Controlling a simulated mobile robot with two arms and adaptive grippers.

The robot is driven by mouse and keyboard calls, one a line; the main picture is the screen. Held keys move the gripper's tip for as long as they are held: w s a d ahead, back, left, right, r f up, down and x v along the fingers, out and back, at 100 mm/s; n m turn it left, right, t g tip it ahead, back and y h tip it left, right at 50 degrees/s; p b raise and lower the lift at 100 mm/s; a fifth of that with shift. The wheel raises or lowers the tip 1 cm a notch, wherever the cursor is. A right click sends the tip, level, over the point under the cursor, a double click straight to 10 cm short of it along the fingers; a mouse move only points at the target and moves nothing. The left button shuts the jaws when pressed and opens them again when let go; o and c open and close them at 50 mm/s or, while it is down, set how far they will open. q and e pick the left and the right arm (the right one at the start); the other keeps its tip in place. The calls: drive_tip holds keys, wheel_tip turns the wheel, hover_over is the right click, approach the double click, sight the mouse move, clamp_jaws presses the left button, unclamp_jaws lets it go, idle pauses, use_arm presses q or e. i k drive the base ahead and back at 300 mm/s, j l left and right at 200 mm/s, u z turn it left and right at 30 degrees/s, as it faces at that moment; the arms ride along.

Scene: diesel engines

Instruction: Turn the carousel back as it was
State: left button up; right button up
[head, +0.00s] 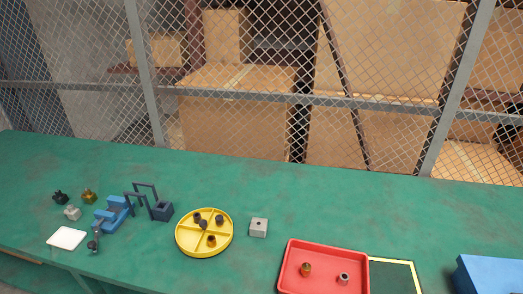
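The carousel is a round yellow tray (180,246) on the green table, left of the middle in the head view. Yellow dividers split it into compartments. Several small dark cylindrical parts stand in it: two close together at the upper left (203,225), one at the upper right (219,219), and a brownish one at the front (211,240). I see no mark that tells how far the carousel is turned. Neither of my grippers shows in this view.
A grey block (259,228) stands just right of the carousel. A red tray (322,281) with two small parts and a blue box (490,275) are further right. A blue vise (113,217), dark handled box (162,211) and white plate (67,238) are left. A mesh fence stands behind.

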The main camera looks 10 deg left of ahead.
sight(191, 238)
drive_tip(key=j+u, duration=0.2)
drive_tip(key=u, duration=0.2)
drive_tip(key=i+j+u, duration=0.15)
drive_tip(key=u, duration=0.25)
drive_tip(key=i+j+u, duration=0.1)
drive_tip(key=u, duration=0.3)
drive_tip(key=i+j, duration=0.05)
drive_tip(key=j, duration=0.05)
